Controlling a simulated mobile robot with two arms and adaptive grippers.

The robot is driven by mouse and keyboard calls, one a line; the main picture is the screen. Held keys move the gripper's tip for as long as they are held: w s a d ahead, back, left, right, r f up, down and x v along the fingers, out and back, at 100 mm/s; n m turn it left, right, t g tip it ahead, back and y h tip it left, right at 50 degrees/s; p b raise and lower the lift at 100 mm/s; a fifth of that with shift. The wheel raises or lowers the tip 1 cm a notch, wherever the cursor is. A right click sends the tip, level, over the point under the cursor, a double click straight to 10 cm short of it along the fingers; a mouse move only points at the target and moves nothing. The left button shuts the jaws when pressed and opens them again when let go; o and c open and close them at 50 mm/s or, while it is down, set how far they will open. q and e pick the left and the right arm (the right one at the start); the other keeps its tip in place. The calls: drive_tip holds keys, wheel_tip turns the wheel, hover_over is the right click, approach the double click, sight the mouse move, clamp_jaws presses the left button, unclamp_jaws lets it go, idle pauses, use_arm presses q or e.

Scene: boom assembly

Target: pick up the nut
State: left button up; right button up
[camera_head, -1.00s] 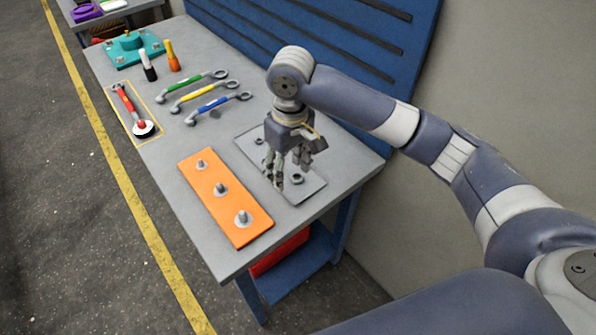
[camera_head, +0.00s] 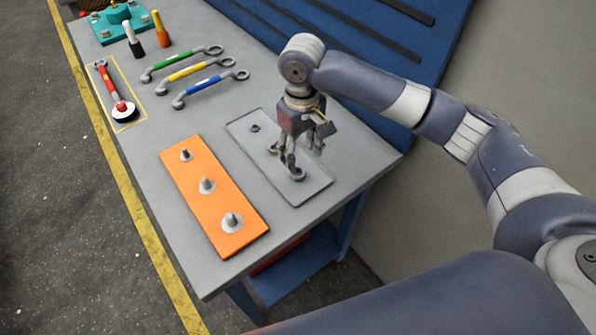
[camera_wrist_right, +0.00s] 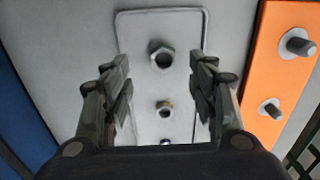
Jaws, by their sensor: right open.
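A grey plate (camera_head: 243,133) lies on the workbench with several metal nuts in a row. The nut (camera_head: 297,174) nearest the front edge is the largest; it also shows in the right wrist view as the large nut (camera_wrist_right: 161,57). My right gripper (camera_head: 289,166) points down over this front part of the plate, its fingertips close beside or above that nut. In the right wrist view the fingers of the right gripper (camera_wrist_right: 161,68) are apart, with the large nut between them in the picture and nothing held. A far nut (camera_head: 255,128) stands clear. My left gripper is out of view.
An orange plate (camera_head: 207,214) with three upright bolts lies left of the grey plate. Green, yellow and blue-handled wrenches (camera_head: 200,72) lie farther back. A red-handled tool (camera_head: 110,85) lies at the left edge. A blue wall panel (camera_head: 350,60) rises behind the bench.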

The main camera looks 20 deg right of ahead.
sight(298, 168)
drive_tip(key=shift+s+f, duration=0.1)
drive_tip(key=shift+f, duration=0.35)
drive_tip(key=shift+w+a+f+p, duration=0.1)
drive_tip(key=shift+f+p, duration=0.1)
drive_tip(key=shift+f, duration=0.8)
drive_tip(key=shift+w+a+f+p, duration=0.15)
drive_tip(key=shift+f+p, duration=0.1)
drive_tip(key=shift+f, duration=0.7)
drive_tip(key=shift+w+a+f+p, duration=0.1)
drive_tip(key=shift+f+p, duration=0.1)
drive_tip(key=shift+f, duration=0.8)
drive_tip(key=c, duration=1.1)
